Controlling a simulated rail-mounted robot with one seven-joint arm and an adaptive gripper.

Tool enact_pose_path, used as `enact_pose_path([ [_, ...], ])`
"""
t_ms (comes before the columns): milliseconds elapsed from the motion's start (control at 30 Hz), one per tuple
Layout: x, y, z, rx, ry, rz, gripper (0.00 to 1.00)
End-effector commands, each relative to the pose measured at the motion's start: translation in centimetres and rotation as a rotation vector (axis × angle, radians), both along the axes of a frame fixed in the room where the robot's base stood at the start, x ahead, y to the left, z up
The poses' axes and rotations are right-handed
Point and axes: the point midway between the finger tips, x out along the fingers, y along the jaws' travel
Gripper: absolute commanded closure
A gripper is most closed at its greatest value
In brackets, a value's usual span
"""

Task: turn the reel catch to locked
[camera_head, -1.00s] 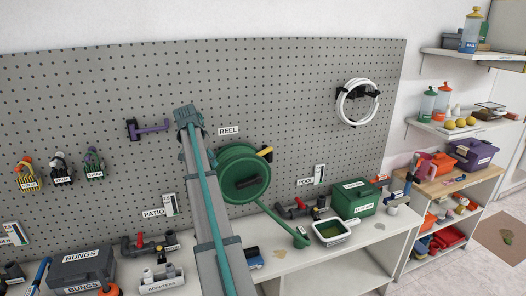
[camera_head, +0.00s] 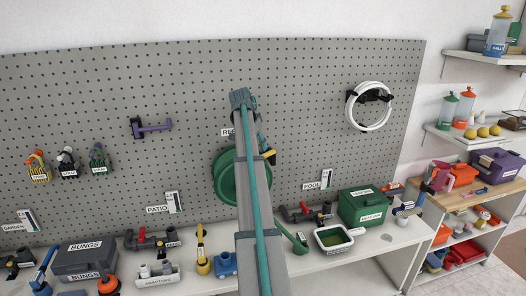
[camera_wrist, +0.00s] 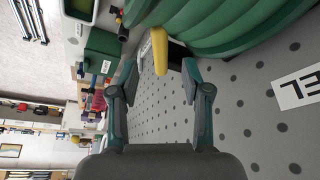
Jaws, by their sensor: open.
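The green hose reel (camera_head: 226,178) hangs on the grey pegboard, its middle hidden behind my arm in the head view. Its ribbed green side fills the top right of the wrist view (camera_wrist: 230,25). The yellow catch lever (camera_wrist: 160,48) sticks out beside the reel on a dark mount and points toward my gripper. A little of its yellow shows in the head view (camera_head: 272,155). My gripper (camera_wrist: 160,76) is open, with one finger on each side of the lever's end. I see no contact. My gripper is mostly hidden behind my arm in the head view.
A REEL label (camera_wrist: 298,88) is on the board close by. Below, a white shelf (camera_head: 360,255) holds a green box (camera_head: 360,207), a white tray (camera_head: 335,238) and pipe valves. A white hose coil (camera_head: 369,107) hangs at right.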

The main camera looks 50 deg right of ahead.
Motion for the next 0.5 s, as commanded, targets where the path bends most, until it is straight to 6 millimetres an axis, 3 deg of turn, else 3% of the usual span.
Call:
enact_pose_path([
  [300, -0.2, -1.7, -4.2, 0.002, 0.001, 0.001, 0.52],
  [500, -0.3, -2.1, -5.2, 0.001, -0.001, 0.001, 0.52],
])
